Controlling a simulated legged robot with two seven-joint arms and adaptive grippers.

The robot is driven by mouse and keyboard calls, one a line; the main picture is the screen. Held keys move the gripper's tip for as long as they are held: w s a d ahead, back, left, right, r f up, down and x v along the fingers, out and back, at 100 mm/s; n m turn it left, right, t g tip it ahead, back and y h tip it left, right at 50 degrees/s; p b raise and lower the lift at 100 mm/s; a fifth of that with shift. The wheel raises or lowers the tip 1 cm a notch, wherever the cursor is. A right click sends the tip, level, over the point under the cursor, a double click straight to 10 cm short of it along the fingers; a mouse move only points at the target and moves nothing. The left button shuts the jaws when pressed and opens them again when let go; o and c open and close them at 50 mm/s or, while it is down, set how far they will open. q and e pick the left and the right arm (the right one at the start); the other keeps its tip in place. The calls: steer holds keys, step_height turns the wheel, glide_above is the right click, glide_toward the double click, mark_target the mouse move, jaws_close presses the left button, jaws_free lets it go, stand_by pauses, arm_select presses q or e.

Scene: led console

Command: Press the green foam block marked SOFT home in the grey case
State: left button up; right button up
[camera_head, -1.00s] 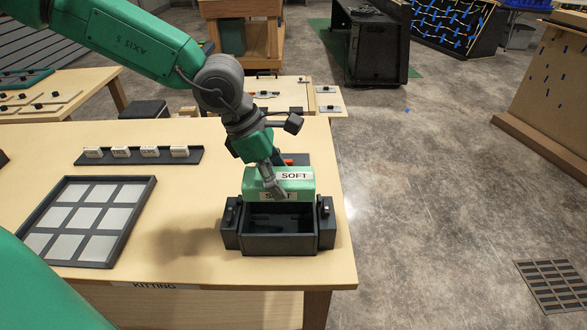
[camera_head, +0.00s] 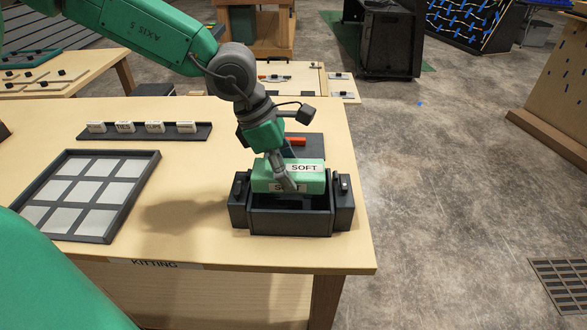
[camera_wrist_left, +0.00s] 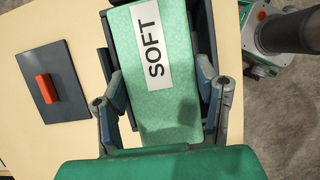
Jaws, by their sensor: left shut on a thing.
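The green foam block (camera_head: 262,178) carries white labels reading SOFT on its top and front. My left gripper (camera_head: 286,180) is shut on it, one finger crossing the front label. The grey case (camera_head: 290,222) stands open-topped near the table's front right corner. The block is over the case's opening, with a dark strip of interior showing in front of it. Whether its underside touches the case is hidden. In the left wrist view, the block (camera_wrist_left: 130,65) lies between the two fingers of my left gripper (camera_wrist_left: 160,95). My right gripper is not in view.
A dark plate with a red block (camera_head: 298,142) lies behind the case. A dark tray with pale squares (camera_head: 82,190) is at the left, and a rack of small white labelled pieces (camera_head: 145,131) is behind it. The table's right edge is close to the case.

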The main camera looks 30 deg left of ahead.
arm_select(q)
steer(key=shift+a+f, duration=0.1)
steer(key=shift+a, duration=0.25)
steer(key=shift+d+r, duration=0.2)
steer(key=shift+d, duration=1.1)
steer(key=shift+a+f, duration=0.15)
steer(key=shift+a, duration=0.3)
steer(key=shift+d, duration=0.6)
steer(key=shift+a+p, duration=0.7)
steer(key=shift+a, duration=0.15)
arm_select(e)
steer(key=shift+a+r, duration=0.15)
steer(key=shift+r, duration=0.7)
arm_select(q)
steer(key=shift+d+p, duration=0.15)
steer(key=shift+p, duration=0.2)
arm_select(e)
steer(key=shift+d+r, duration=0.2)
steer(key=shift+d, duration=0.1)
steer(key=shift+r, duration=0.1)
arm_select(q)
steer(key=shift+a, duration=0.4)
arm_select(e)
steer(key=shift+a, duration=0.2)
